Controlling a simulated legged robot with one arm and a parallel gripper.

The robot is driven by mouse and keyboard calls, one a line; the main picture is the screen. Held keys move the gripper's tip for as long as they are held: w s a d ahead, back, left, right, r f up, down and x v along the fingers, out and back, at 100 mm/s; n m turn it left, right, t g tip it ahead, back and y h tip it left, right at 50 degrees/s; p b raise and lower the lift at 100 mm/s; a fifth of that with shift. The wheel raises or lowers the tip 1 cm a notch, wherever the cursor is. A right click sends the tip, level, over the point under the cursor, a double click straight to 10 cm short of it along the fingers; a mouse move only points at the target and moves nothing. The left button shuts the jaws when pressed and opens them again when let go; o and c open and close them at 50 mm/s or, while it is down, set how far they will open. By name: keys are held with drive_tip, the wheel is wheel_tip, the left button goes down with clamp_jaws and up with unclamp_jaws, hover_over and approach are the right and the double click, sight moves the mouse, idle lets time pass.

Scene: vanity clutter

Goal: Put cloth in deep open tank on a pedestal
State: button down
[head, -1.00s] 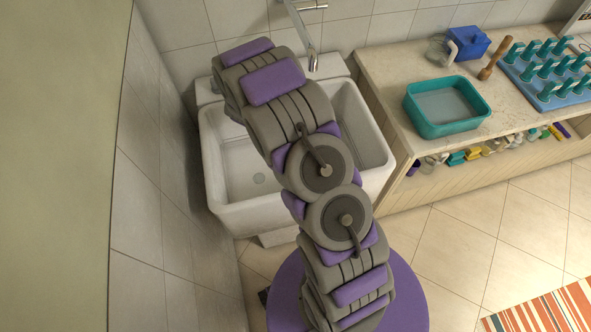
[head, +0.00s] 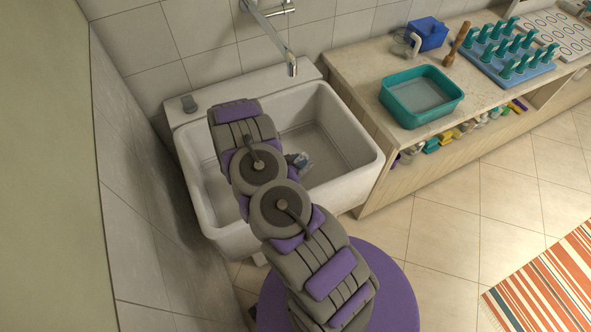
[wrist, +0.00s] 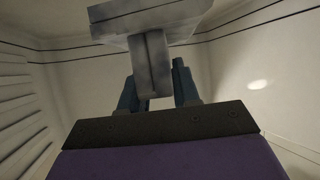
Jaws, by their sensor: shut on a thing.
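The deep open tank is a white basin (head: 348,119) on a pedestal against the tiled wall, seen in the head view. My arm reaches over its left part. My gripper (wrist: 157,88) has blue fingers in the wrist view, shut on a grey thing, apparently the folded cloth (wrist: 152,62), with a wide flat upper part and a narrow part between the fingers. In the head view a small grey-blue end (head: 297,160) shows beside my arm, over the basin's inside; I cannot tell whether it is finger or cloth. My arm hides most of the gripper there.
A metal faucet (head: 291,66) hangs over the basin's back. To the right, a counter (head: 365,72) holds a teal tub (head: 421,97), a blue box (head: 427,33), a wooden pestle-like tool (head: 456,45) and a pegged blue board (head: 510,66). A striped rug (head: 550,275) lies on the floor.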

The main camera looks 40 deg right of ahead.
drive_tip(key=shift+w+a+f, duration=0.1)
drive_tip(key=shift+f, duration=0.55)
drive_tip(key=f, duration=0.1)
drive_tip(key=d+f+b, duration=0.1)
drive_tip(key=f, duration=0.1)
drive_tip(key=shift+f, duration=0.25)
drive_tip(key=shift+a+r, duration=0.1)
drive_tip(key=shift+a, duration=0.05)
drive_tip(key=shift+a, duration=0.1)
drive_tip(key=c, duration=1.1)
unclamp_jaws()
drive_tip(key=shift+a, duration=0.1)
drive_tip(key=shift+o, duration=1.5)
drive_tip(key=shift+d, duration=0.2)
